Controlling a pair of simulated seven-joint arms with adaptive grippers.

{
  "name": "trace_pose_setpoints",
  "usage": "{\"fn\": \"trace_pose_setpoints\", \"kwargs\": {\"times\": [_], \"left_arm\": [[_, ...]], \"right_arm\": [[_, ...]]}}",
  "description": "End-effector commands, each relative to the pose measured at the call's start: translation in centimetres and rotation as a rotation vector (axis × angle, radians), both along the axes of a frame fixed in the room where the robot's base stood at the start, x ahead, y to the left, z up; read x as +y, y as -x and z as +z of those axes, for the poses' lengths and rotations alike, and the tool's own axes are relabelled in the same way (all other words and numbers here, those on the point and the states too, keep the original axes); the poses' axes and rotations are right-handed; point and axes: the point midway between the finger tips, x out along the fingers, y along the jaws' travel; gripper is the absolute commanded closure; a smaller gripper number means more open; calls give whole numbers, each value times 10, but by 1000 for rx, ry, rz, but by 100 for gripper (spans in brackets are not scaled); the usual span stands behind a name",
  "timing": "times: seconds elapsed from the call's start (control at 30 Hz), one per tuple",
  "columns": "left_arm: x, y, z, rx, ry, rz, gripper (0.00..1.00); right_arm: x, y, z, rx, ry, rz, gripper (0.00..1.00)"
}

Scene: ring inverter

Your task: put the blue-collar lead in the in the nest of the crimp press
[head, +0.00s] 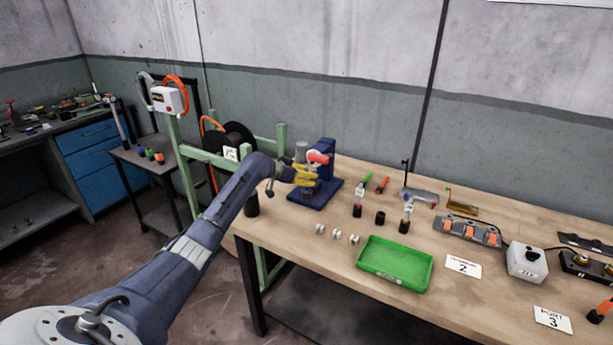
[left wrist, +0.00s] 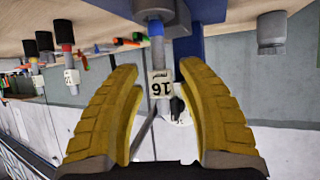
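The blue-collar lead (left wrist: 157,28) stands between my left gripper's fingers in the left wrist view, which is upside down. Its white tag marked 16 (left wrist: 161,84) lies between the yellow fingers, with a small gap on each side. The collar end meets a grey round part (left wrist: 155,8) of the crimp press; how deep it sits is hidden. My left gripper (head: 306,174), also in the left wrist view (left wrist: 158,72), is part open around the lead. The blue crimp press (head: 326,186) with a pink-red part stands at the table's left end. My right gripper is not in view.
A green tray (head: 396,286) lies near the front edge, with several small white pieces (head: 337,234) left of it. Other collared leads (head: 357,208) stand right of the press. A dark cup (head: 251,205) is near the left edge.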

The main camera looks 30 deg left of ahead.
Motion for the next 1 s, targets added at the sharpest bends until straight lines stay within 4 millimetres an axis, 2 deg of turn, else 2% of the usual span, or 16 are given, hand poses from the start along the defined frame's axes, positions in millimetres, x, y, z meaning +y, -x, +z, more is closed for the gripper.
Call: {"fn": "trace_pose_setpoints", "kwargs": {"times": [0.37, 1.0], "left_arm": [[0, 0, 6, -2, -1, -1, 58], [31, 82, 51, 1, -4, 0, 58]], "right_arm": [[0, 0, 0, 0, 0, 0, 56], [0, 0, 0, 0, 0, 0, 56]]}}
